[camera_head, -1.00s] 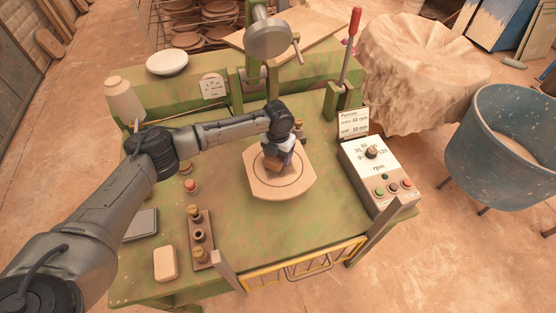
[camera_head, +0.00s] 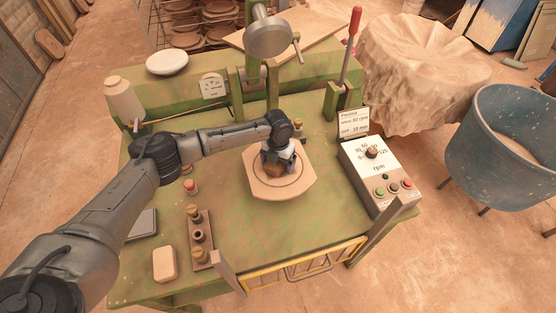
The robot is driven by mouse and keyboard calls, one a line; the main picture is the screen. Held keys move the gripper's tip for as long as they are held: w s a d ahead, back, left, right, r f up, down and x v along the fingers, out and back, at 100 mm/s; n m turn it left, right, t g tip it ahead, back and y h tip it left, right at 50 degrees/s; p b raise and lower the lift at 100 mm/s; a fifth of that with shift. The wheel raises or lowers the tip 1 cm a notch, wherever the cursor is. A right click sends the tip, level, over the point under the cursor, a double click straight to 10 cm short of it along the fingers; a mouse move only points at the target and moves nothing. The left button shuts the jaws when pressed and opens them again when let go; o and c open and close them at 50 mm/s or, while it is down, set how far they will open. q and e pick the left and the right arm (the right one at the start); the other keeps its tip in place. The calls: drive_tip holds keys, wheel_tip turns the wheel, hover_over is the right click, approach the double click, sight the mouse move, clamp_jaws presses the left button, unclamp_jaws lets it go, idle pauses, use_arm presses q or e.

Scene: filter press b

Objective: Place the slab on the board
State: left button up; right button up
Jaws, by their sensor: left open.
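The board (camera_head: 300,184) is a pale bat with cut corners and a dark ring drawn on it, in the middle of the green table. A small brown piece (camera_head: 274,171), which I take for the slab, is at the board's middle, inside the ring. My left gripper (camera_head: 276,164) is directly over it, pointing down, with its jaws open around or just above the piece. The gripper hides part of the piece, and I cannot tell whether they touch. My right gripper is not in view.
A control box (camera_head: 379,174) with a dial and buttons stands right of the board, near a red-handled lever (camera_head: 351,45). A round press head (camera_head: 268,37) is behind. A wooden block with knobs (camera_head: 199,237) and a cream block (camera_head: 165,264) lie front left. A yellow guard (camera_head: 305,267) lines the front.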

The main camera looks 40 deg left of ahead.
use_arm(q)
wheel_tip(320, 180, up, 12)
drive_tip(key=p, duration=0.1)
drive_tip(key=shift+r, duration=0.2)
idle(0.4)
idle(0.4)
